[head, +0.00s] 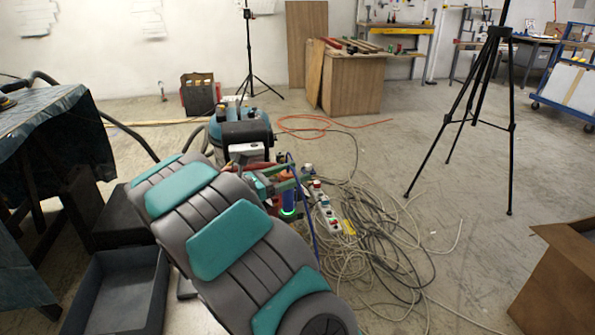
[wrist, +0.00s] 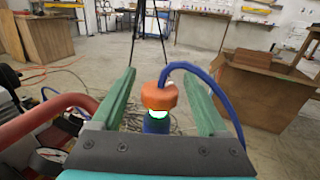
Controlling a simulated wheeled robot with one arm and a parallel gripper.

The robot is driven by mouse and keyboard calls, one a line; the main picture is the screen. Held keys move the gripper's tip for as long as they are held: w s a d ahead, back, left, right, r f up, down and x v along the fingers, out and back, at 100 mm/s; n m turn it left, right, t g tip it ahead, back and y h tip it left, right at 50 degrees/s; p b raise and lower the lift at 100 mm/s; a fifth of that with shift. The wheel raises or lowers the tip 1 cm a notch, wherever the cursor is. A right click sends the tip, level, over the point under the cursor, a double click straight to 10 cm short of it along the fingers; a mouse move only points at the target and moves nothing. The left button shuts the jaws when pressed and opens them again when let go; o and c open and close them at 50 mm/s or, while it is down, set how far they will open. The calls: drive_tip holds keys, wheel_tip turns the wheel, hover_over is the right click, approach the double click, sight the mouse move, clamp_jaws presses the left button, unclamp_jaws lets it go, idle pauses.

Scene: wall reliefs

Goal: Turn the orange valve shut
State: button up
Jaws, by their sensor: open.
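The orange valve (wrist: 160,96) is a round cap in the middle of the wrist view. Below it are a bright green glowing ring (wrist: 158,114) and a blue body (wrist: 157,125). A blue hose (wrist: 215,85) arches from its top to the right. My gripper (wrist: 159,75) is open, with one green finger on each side of the valve; I see gaps on both sides and no contact. In the head view, my gripper (head: 285,182) is beyond my arm, near the green ring (head: 288,212); the orange cap cannot be made out there.
A red hose (wrist: 50,115) and a gauge (wrist: 48,160) are close at left in the wrist view. Cables (head: 375,240) lie coiled on the floor. A black tripod (head: 480,110) and a brown box (head: 560,275) stand right. Open floor lies between them.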

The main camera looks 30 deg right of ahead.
drive_tip(key=shift+w+d, duration=0.1)
drive_tip(key=shift+d, duration=0.7)
clamp_jaws()
